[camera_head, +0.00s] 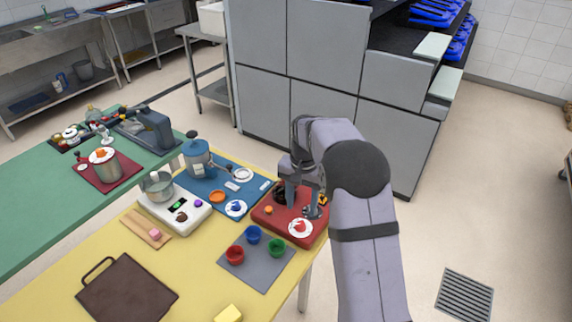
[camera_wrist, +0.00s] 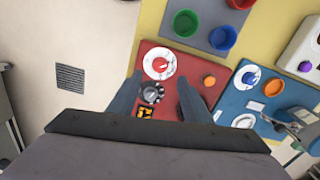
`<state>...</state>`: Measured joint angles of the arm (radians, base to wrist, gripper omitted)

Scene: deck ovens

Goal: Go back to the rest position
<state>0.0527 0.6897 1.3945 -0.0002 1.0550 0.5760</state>
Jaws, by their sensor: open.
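My gripper (camera_head: 300,202) hangs over the red board at the right end of the yellow table. Its two grey fingers stand apart in the wrist view (camera_wrist: 162,96), with nothing held between them. The red board (camera_head: 262,220) carries a white plate (camera_head: 300,234) with a red piece on it, and a small orange ball (camera_head: 268,210). In the wrist view a dark round knob-like item (camera_wrist: 151,93) and a black-and-yellow item (camera_wrist: 145,112) lie between or below the fingers. My fingers partly hide that area in the head view; whether they touch anything I cannot tell.
A grey mat (camera_head: 250,270) with red, blue and green cups lies in front. A blue board (camera_head: 210,193) with a blue-grey pot (camera_head: 198,158) is to the left. Grey ovens (camera_head: 330,60) stand behind. Open floor (camera_head: 480,220) lies to the right.

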